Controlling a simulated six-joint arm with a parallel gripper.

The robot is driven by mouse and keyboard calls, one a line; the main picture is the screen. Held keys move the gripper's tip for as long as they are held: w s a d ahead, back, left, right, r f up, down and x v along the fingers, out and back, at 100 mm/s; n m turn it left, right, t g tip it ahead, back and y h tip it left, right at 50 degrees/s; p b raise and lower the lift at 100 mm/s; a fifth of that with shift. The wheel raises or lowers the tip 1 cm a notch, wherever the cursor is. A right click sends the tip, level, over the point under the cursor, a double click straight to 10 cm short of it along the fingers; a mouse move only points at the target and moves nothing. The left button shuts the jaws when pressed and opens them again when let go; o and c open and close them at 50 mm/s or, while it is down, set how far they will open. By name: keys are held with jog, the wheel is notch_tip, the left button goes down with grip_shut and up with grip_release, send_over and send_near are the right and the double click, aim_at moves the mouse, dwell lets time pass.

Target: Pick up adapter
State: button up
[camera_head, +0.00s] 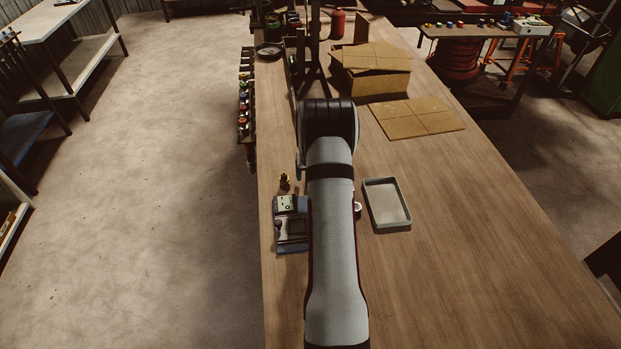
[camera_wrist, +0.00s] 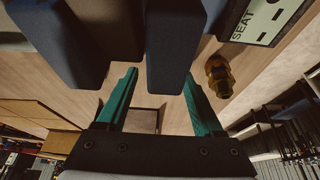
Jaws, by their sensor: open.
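The adapter looks to be the small brass fitting (camera_head: 285,181) standing on the bench, just behind the small machine and left of my arm in the head view. In the wrist view the brass fitting (camera_wrist: 219,76) is right of my gripper's right finger, apart from it. My gripper (camera_wrist: 160,76) has two teal fingers spread apart with nothing seen held between them. Large dark blue blocks partly cover the space in front of the fingers. In the head view my arm hides the gripper.
The small blue-grey machine (camera_head: 291,229) sits left of my arm; a panel marked SEAT (camera_wrist: 267,20) shows in the wrist view. A grey tray (camera_head: 386,205) lies right of my arm. A cardboard box (camera_head: 372,85) and flat cardboard (camera_head: 416,117) are farther back. The bench's right side is clear.

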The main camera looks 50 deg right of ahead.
jog(key=shift+w+d+f, duration=0.15)
jog(key=shift+f, duration=0.2)
grip_shut()
jog(key=shift+r, duration=0.1)
